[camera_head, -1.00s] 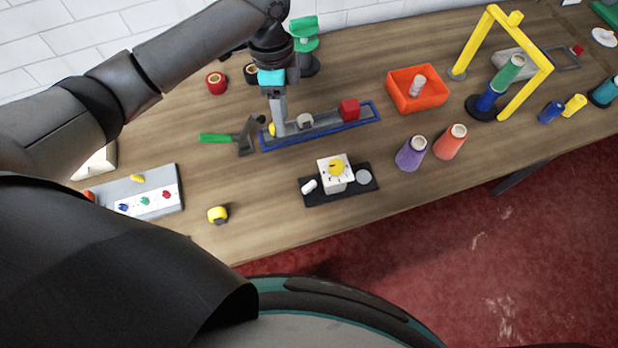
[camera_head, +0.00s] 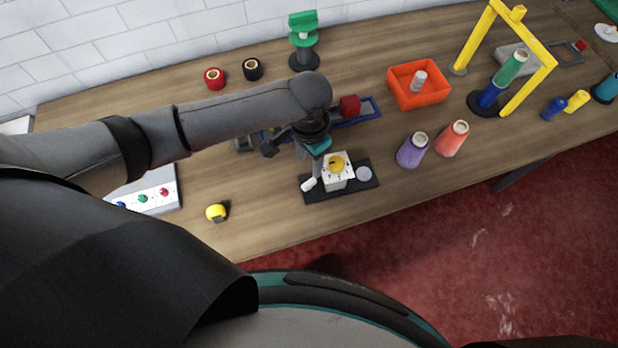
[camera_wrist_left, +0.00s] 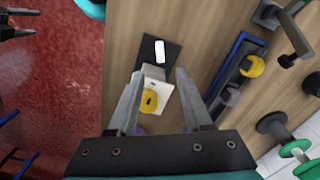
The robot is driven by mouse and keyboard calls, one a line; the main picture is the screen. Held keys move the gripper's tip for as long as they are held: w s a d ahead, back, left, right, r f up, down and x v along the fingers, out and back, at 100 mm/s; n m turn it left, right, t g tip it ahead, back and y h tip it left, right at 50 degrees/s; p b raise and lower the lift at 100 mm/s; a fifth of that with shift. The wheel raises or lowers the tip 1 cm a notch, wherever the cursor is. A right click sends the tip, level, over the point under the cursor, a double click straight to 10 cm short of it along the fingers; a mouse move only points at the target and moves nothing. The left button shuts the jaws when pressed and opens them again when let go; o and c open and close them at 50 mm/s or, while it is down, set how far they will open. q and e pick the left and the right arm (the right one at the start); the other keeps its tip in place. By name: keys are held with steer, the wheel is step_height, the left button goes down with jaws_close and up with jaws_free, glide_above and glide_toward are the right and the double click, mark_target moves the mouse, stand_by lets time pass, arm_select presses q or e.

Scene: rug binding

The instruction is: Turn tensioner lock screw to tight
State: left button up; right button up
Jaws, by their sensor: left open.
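A white block (camera_head: 338,182) with a round yellow knob (camera_head: 336,163) on its marked top stands on a black base plate (camera_head: 320,195); I take this knob for the lock screw. My left gripper (camera_head: 318,172) points down just left of the knob in the head view. In the left wrist view its fingers (camera_wrist_left: 158,73) are open and empty, and the yellow knob (camera_wrist_left: 150,101) shows between them with a dark slot on its top. I see no contact with the knob. Two dark, parted prongs at the wrist view's left edge look like my right gripper (camera_wrist_left: 18,24).
A white cylinder (camera_head: 308,184) and a grey disc (camera_head: 364,174) flank the block. The blue-edged tray (camera_head: 368,108) lies behind, partly hidden by my left arm. Purple (camera_head: 412,150) and orange (camera_head: 452,139) cones stand right. A yellow tape measure (camera_head: 216,212) lies left.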

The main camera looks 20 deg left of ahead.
mark_target(309, 182)
arm_select(q)
step_height(309, 182, down, 10)
steer(key=shift+f+b, duration=0.1)
steer(key=shift+b, duration=0.65)
jaws_close()
